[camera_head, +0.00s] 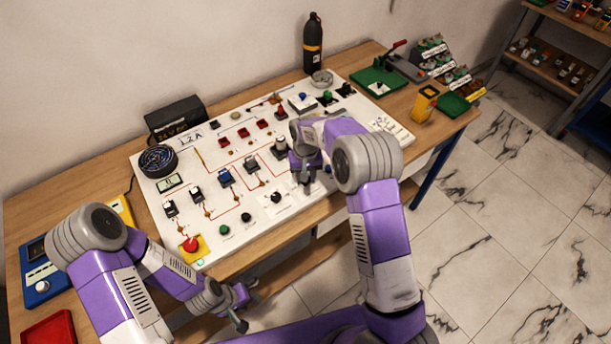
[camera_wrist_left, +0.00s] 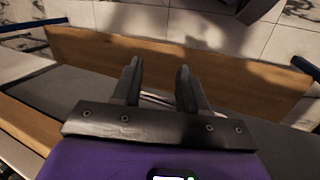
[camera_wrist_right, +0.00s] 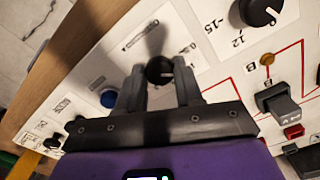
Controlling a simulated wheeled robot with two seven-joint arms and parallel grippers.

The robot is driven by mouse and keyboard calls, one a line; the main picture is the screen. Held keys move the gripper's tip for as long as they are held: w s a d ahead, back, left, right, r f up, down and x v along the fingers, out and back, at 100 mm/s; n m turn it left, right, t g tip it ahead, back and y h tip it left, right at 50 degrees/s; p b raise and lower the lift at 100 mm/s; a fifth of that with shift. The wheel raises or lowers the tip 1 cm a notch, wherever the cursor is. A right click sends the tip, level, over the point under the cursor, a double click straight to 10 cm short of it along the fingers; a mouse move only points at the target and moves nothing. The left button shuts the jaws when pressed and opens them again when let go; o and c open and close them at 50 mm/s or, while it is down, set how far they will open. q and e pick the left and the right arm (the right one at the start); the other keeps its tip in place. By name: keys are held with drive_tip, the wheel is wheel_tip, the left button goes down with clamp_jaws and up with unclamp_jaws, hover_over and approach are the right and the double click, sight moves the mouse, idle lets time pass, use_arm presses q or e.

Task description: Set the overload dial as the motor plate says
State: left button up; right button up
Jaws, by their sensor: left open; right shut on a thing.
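The large white panel (camera_head: 146,192) lies on the bench, carrying dials, switches and red lines. My right gripper (camera_head: 306,186) is low over its front part. In the right wrist view its fingers are shut around a small round black knob (camera_wrist_right: 158,70); the print around it is partly hidden. A larger black dial (camera_wrist_right: 260,10) with a white pointer mark and the numbers 12 and 15 is beside it, untouched; it also shows in the head view (camera_head: 276,197). I cannot read a motor plate. My left gripper (camera_head: 244,308) is open and empty in front of the bench.
A red button on a yellow base (camera_head: 191,246) sits at the panel's front left corner. A black bottle (camera_head: 313,45) stands behind the panel. A blue device (camera_head: 41,272) and red tray (camera_head: 48,330) are at the left. Green trays (camera_head: 378,82) are at the right.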

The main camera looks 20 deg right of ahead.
drive_tip(key=shift+m, duration=1.2)
drive_tip(key=o, duration=1)
drive_tip(key=shift+o, duration=0.2)
drive_tip(key=shift+r, duration=0.1)
wheel_tip(320, 180, up, 8)
drive_tip(key=shift+f+p, duration=0.25)
drive_tip(key=shift+p, duration=0.05)
